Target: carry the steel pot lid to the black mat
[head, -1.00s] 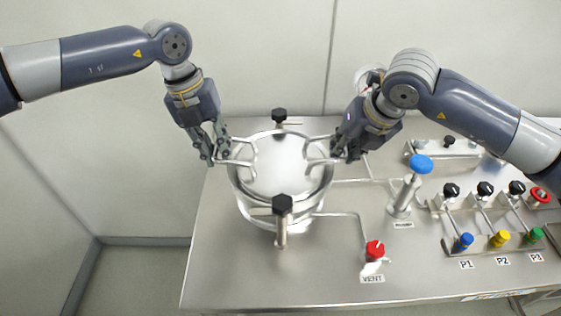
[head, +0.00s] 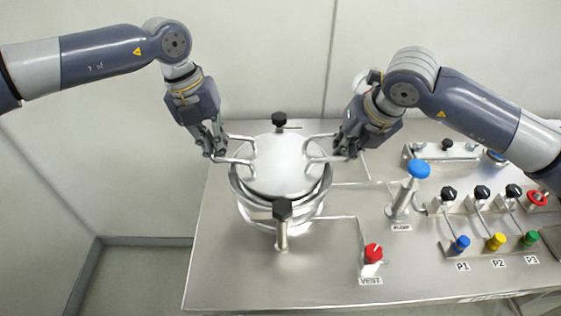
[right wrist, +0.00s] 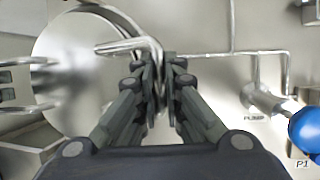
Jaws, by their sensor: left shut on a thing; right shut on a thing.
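The round steel pot lid (head: 281,168) is just above the steel pot (head: 262,207), with a dark gap showing along its front edge. It has a bent bar handle on each side. My left gripper (head: 217,151) is shut on the left handle. My right gripper (head: 345,149) is shut on the right handle. In the right wrist view the lid (right wrist: 85,75) is at the left and its handle runs to my right gripper's fingers (right wrist: 163,68). The black mat is not in view.
Black-knobbed clamps stand behind (head: 280,119) and in front (head: 282,212) of the pot. To the right are a red vent knob (head: 373,252), a blue-topped pump (head: 418,169) and several valves. The steel table's front left (head: 225,275) is clear.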

